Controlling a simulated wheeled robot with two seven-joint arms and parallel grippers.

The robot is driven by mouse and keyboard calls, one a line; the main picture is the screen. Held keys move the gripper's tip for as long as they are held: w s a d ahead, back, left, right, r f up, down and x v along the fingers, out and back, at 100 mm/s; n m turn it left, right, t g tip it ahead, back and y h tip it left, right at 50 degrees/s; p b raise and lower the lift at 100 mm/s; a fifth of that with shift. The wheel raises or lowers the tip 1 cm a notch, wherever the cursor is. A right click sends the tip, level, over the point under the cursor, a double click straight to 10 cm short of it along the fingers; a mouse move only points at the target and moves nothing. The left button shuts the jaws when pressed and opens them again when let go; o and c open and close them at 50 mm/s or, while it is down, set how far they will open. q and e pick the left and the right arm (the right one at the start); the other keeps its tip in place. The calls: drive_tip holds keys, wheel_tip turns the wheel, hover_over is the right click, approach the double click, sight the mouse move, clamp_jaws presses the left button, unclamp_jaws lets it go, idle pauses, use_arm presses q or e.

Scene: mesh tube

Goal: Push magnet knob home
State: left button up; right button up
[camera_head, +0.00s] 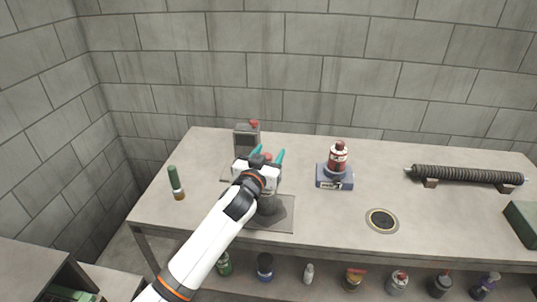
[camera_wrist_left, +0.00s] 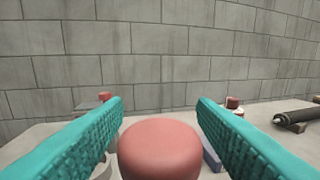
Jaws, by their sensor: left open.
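A red rounded knob (camera_wrist_left: 160,150) fills the lower middle of the left wrist view, between the fingers and nearer the camera than their tips. In the head view a bit of red (camera_head: 267,157) shows between the teal fingers; the gripper body hides most of what is below it. My left gripper (camera_head: 268,152) is open, with its fingers (camera_wrist_left: 160,103) either side of the knob and a visible gap to each. A dark cylinder (camera_head: 268,204) stands on a grey plate (camera_head: 285,214) below the gripper. I cannot tell whether the knob touches the gripper. My right gripper is not in view.
A grey box (camera_head: 246,141) with a small red top (camera_head: 254,124) stands behind the gripper. A red bottle (camera_head: 338,158) sits on a blue-grey base (camera_head: 334,181) to the right. A green-handled item (camera_head: 175,180), a round ring (camera_head: 382,221) and a ribbed tube (camera_head: 465,174) are also on the table.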

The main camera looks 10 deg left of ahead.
use_arm(q)
clamp_jaws()
wheel_tip(320, 180, down, 5)
drive_tip(key=b, duration=0.3)
drive_tip(key=shift+f+b, duration=0.1)
drive_tip(key=shift+b, duration=0.2)
drive_tip(key=shift+s, duration=0.1)
unclamp_jaws()
drive_tip(key=v, duration=1.2)
